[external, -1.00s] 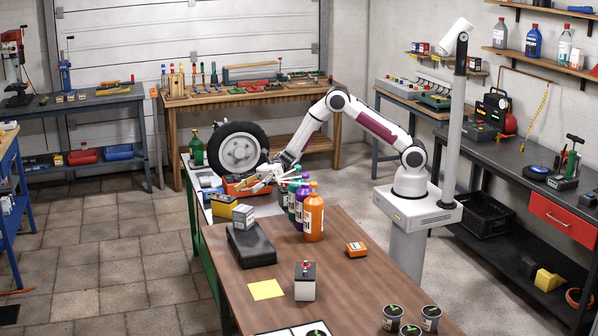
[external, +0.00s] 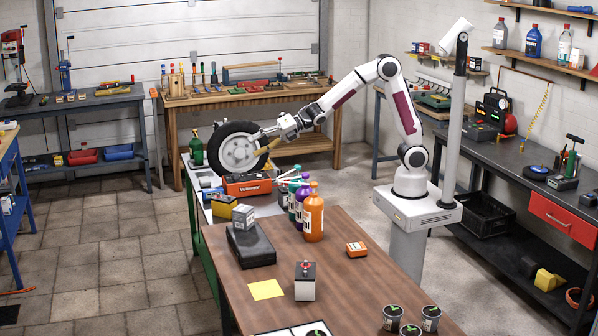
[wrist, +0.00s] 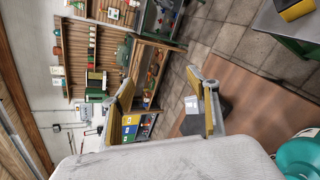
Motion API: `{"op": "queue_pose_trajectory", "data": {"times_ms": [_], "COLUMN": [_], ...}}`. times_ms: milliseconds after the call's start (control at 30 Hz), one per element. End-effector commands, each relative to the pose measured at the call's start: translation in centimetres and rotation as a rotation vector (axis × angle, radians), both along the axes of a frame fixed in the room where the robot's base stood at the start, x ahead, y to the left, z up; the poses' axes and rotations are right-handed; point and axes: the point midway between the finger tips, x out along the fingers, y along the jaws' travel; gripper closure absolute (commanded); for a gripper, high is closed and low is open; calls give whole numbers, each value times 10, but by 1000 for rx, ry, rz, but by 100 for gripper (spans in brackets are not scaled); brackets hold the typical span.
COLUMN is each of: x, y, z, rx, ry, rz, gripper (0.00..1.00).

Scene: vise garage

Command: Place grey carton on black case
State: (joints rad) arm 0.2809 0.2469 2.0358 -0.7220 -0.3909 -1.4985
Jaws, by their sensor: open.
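The grey carton (external: 243,216), a small light-grey box, rests on the back part of the black case (external: 254,248) in the external view. The flat case lies on the brown table. In the wrist view the carton (wrist: 192,104) shows beside one finger, with the dark case (wrist: 226,108) partly hidden behind that finger. My gripper (external: 262,140) is open and empty, raised well above and behind the carton, in front of the tyre. Its two yellowish fingers (wrist: 162,82) stand wide apart in the wrist view.
A black-and-yellow box (external: 221,206) stands behind the carton. An orange toolbox (external: 247,184) and several bottles, the nearest one orange (external: 314,215), stand close by. A yellow sheet (external: 266,290) and a white-and-black box (external: 305,284) are nearer the front. The tyre (external: 222,150) stands behind.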

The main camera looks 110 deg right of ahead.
Motion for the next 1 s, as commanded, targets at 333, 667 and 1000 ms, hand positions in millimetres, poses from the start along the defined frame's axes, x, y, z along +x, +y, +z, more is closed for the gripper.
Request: {"op": "queue_pose_trajectory", "data": {"times_ms": [333,667,1000], "x": [-71,-152,-246], "y": [5,20,46], "z": [32,38,28], "rx": [337,679,1029], "ry": [72,135,209], "rz": [-303,-587,-877], "gripper": [41,41,41]}}
